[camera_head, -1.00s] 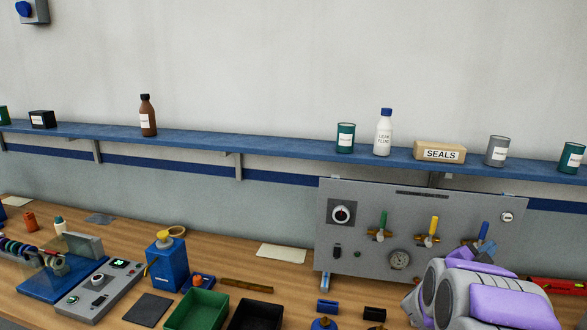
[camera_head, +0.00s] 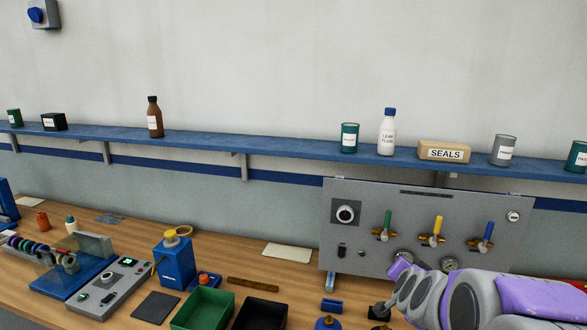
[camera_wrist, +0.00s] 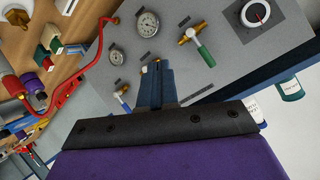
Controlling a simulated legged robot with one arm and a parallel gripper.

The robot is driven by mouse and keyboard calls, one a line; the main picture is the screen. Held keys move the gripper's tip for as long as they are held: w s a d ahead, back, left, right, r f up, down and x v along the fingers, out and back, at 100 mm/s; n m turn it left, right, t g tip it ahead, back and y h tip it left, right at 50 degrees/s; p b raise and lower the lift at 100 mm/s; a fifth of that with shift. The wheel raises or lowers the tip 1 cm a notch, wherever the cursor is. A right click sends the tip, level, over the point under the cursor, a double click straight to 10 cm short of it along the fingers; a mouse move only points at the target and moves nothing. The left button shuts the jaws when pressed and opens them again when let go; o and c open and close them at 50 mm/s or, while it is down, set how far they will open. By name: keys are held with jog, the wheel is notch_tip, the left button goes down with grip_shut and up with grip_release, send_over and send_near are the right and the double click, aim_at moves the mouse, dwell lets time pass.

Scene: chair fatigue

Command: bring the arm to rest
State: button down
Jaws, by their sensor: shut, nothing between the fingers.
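My gripper (camera_wrist: 157,85) is shut and empty in the wrist view, its narrow blue-grey fingers pointing at the grey valve panel (camera_wrist: 185,75). I cannot tell the gap between fingertips and panel. My purple and grey arm fills the lower right of the head view, in front of the lower right part of the panel (camera_head: 360,262). The gripper itself cannot be made out clearly there.
The panel carries green (camera_head: 387,222), yellow (camera_head: 437,228) and blue (camera_head: 487,233) levers. The bench (camera_head: 110,235) holds a green bin (camera_head: 203,308), a black bin (camera_head: 260,314) and a blue canister (camera_head: 175,262). A blue shelf (camera_head: 290,152) with bottles and tins runs above.

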jog(key=s+a+f+n+g+y, duration=0.2)
jog(key=s+a+f+n+g, duration=0.15)
jog(key=s+a, duration=0.6)
jog(key=s+a+f+n+g+y, duration=0.25)
jog(key=s+a+n+g, duration=0.2)
jog(key=s, duration=0.95)
jog(key=s+d+n+g, duration=0.1)
jog(key=s+g, duration=0.4)
jog(key=s, duration=1.3)
jog(key=shift+d+f+n+g+h, duration=0.15)
jog(key=shift+d+n+g+h, duration=0.15)
jog(key=shift+d+h, duration=0.15)
jog(key=shift+d, duration=0.1)
jog(key=shift+d, duration=0.3)
